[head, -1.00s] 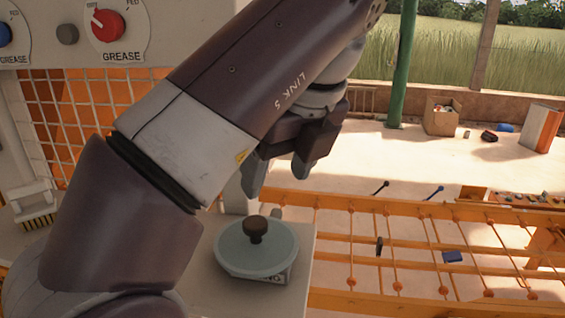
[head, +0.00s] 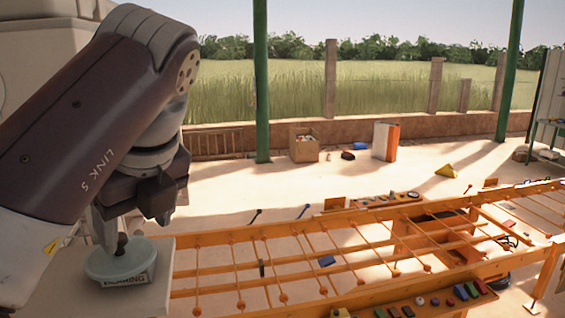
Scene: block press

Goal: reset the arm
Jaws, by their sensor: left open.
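My left arm comes in from the left. Its gripper (head: 134,222) points down with its fingers apart and nothing seen between them. It appears just above or beside a round grey-green lid (head: 112,264) with a dark knob (head: 121,244). I cannot tell whether a finger touches the knob. The lid sits on a pale block (head: 142,297) at the lower left, with a lettered label on the front. My right gripper is out of view.
An orange rail frame (head: 345,262) with thin rods and beads runs to the right. A tray of coloured blocks (head: 435,303) is at its near edge. A green post (head: 261,90), a cardboard box (head: 304,147) and a low wall stand behind. The pale floor between is mostly open.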

